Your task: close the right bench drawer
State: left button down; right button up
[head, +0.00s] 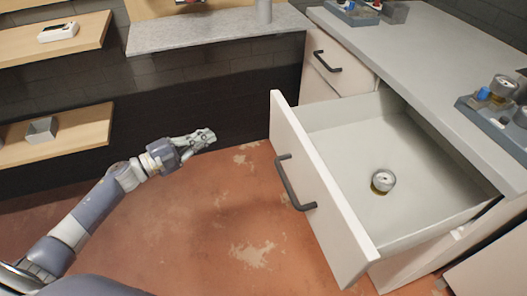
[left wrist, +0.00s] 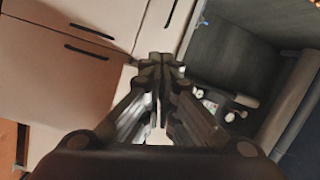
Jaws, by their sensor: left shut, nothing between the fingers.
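The bench drawer (head: 318,190) stands pulled far out of the bench on the right of the head view. Its white front carries a dark bar handle (head: 293,182). A small round gauge (head: 383,181) lies inside on the drawer floor. My left gripper (head: 208,136) is shut and empty, to the left of the drawer front and apart from it. In the left wrist view its fingers (left wrist: 160,70) are together, with pale cabinet fronts with dark handles (left wrist: 87,52) beyond. My right gripper is not in view.
The grey bench top (head: 420,60) holds a blue-grey tray with parts (head: 497,110) at the right. Another drawer with a dark handle (head: 326,62) is shut further back. Wooden shelves (head: 60,138) are on the left wall. The reddish worn floor (head: 215,225) before the drawer is clear.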

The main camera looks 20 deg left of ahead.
pick_arm(q)
jog(key=s+d+r+m+g+h+b, duration=0.2)
jog(key=s+d+m+g+h+b, duration=0.15)
jog(key=m, duration=0.35)
jog(key=b, duration=0.1)
send_near(274, 129)
jog(key=shift+g, duration=0.35)
jog(key=x, duration=0.6)
jog(key=shift+w+a+r, duration=0.1)
jog(key=shift+w+r, duration=0.05)
jog(key=shift+r, duration=0.1)
jog(key=shift+w+d, duration=0.3)
jog(key=shift+d, duration=0.1)
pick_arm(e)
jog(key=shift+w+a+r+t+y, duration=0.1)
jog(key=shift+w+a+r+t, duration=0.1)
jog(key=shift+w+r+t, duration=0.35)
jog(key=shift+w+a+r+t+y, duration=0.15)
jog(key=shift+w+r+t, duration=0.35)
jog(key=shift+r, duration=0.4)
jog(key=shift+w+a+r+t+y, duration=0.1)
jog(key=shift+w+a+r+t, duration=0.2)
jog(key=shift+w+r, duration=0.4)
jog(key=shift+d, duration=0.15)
